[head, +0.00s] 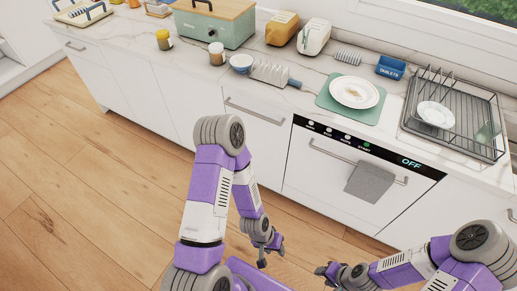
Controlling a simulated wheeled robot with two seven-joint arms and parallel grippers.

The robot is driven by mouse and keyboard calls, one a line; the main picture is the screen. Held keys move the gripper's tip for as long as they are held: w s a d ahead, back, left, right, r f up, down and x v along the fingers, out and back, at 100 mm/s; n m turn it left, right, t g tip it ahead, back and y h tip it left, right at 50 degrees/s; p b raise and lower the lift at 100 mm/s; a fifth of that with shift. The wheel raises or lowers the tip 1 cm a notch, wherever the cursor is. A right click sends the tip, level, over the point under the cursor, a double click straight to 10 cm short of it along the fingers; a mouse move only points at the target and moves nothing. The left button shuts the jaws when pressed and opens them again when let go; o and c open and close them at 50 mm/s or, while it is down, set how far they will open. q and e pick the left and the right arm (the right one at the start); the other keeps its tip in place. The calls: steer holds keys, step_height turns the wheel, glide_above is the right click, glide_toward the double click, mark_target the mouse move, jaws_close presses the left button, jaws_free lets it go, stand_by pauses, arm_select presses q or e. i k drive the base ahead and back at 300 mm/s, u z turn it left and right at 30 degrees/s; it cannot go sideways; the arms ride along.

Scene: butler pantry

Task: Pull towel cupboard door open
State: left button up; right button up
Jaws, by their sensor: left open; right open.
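White cupboard fronts run below the counter; no label shows which one is the towel cupboard. One white door (248,140) with a horizontal bar handle (258,113) is left of the dishwasher, and it is shut. Another front (85,65) with a bar handle (76,47) is at the far left, also shut. My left gripper (268,254) is open and empty, low in front of the cabinets and apart from any handle. My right gripper (326,270) is open and empty, to its right near the bottom edge.
The dishwasher (322,178) has a panel reading OFF, and a grey towel (369,181) hangs on its handle. The counter (297,98) holds a bread box (213,24), a plate (354,92), a dish rack (455,115) and jars. The wooden floor (90,180) at left is clear.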

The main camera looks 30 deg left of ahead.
mark_target(269, 127)
steer(key=u, duration=0.05)
steer(key=k, duration=0.85)
steer(key=u, duration=1.45)
steer(key=i, duration=0.95)
steer(key=z, duration=0.35)
